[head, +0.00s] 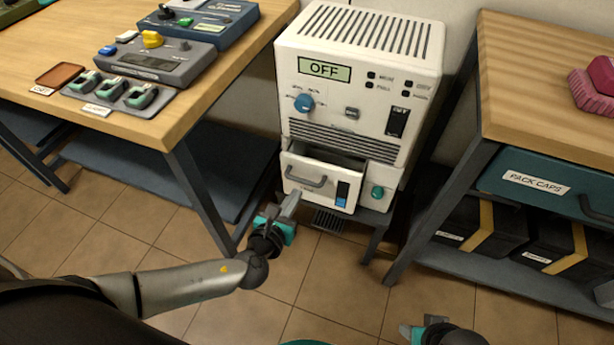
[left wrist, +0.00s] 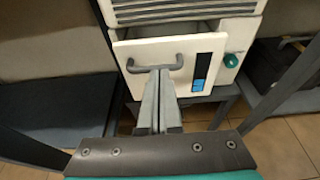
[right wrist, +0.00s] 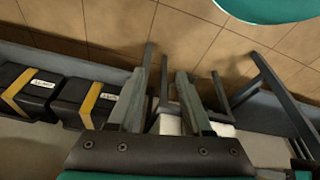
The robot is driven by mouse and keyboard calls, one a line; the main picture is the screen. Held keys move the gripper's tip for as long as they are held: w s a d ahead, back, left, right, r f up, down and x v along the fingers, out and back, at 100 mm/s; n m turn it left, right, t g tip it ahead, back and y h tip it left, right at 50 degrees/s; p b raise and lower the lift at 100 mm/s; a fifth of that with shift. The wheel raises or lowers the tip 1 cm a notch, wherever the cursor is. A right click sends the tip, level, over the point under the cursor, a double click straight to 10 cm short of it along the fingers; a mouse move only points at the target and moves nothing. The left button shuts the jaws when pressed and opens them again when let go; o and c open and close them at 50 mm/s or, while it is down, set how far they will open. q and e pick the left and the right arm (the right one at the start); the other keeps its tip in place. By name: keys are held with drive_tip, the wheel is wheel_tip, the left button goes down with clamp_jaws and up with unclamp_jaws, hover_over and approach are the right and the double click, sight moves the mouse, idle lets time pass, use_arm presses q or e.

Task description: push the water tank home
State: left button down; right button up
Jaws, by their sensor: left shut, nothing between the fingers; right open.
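The water tank (head: 314,187) is a white drawer with a grey bar handle and a blue level window, low in the front of the white machine (head: 358,60). It stands partly pulled out, with a dark gap showing above it. It also shows in the left wrist view (left wrist: 205,65). My left gripper (head: 292,203) is shut and empty, its fingertips in front of the tank near the handle; in the left wrist view (left wrist: 160,75) the tips overlap the handle, and I cannot tell if they touch. My right gripper (head: 415,333) is open and empty, low over the floor; it also shows in the right wrist view (right wrist: 155,85).
The machine's display (head: 324,69) reads OFF. A green knob (head: 377,192) sits right of the tank. A wooden bench (head: 150,120) with chargers stands left. Another bench (head: 545,60) with a PACK CAPS drawer (head: 540,184) stands right. Tiled floor in front is clear.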

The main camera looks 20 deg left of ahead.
sight(312, 167)
use_arm(q)
drive_tip(key=b+x, duration=0.1)
drive_tip(key=x, duration=0.1)
drive_tip(key=b+x, duration=0.1)
drive_tip(key=x, duration=0.2)
drive_tip(key=b+x, duration=0.1)
drive_tip(key=x, duration=0.1)
drive_tip(key=shift+w+r, duration=0.15)
drive_tip(key=shift+w, duration=0.25)
drive_tip(key=shift+w+r, duration=0.1)
drive_tip(key=shift+w, duration=0.55)
use_arm(e)
wheel_tip(312, 167, up, 7)
drive_tip(key=t, duration=0.1)
drive_tip(key=shift+w+r, duration=0.2)
drive_tip(key=shift+w, duration=0.1)
use_arm(q)
drive_tip(key=shift+w, duration=0.3)
drive_tip(key=w+b, duration=0.1)
drive_tip(key=w, duration=0.4)
drive_tip(key=shift+w+r, duration=0.1)
drive_tip(key=shift+w, duration=0.1)
drive_tip(key=shift+r, duration=0.15)
use_arm(e)
drive_tip(key=shift+w+a+r+t+y, duration=0.15)
drive_tip(key=shift+w+a+r+t, duration=0.1)
drive_tip(key=shift+w, duration=0.15)
drive_tip(key=shift+w+a+r+t+y, duration=0.15)
drive_tip(key=shift+w+t, duration=0.1)
drive_tip(key=shift+w, duration=0.15)
